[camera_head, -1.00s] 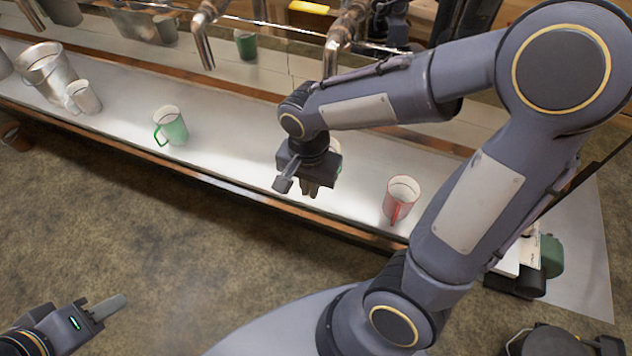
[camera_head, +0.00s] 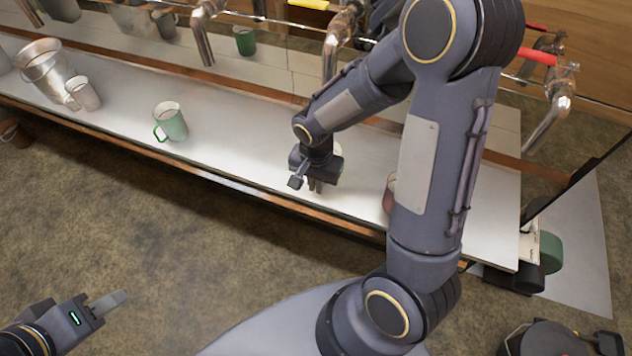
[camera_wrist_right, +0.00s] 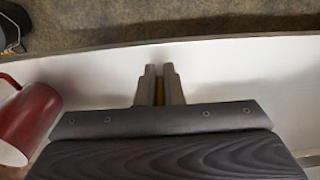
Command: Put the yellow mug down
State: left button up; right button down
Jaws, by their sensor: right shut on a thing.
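My right gripper (camera_head: 315,185) is over the front part of the pale shelf (camera_head: 240,150), pointing down.
A red mug (camera_head: 389,194) stands just right of my right gripper, partly behind my arm; it also shows in the wrist view (camera_wrist_right: 28,120). Taps (camera_head: 203,40) hang behind.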

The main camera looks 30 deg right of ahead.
jog(key=shift+f, duration=0.15)
jog(key=c, duration=1.6)
grip_release()
jog(key=shift+o, duration=0.2)
notch_tip(320, 180, up, 12)
jog(key=shift+r+p, duration=0.2)
jog(key=shift+p, duration=0.2)
jog(key=s+r+n+t+y, duration=0.2)
jog(key=s+r+n, duration=0.1)
jog(key=s, duration=0.4)
jog(key=s+a+r+n+t+y, duration=0.1)
jog(key=s+r+n+t, duration=0.2)
jog(key=s+n, duration=0.2)
jog(key=shift+s+r+t+y, duration=0.15)
jog(key=shift+s+t+y, duration=0.2)
jog(key=shift+s, duration=0.85)
jog(key=shift+a, duration=0.1)
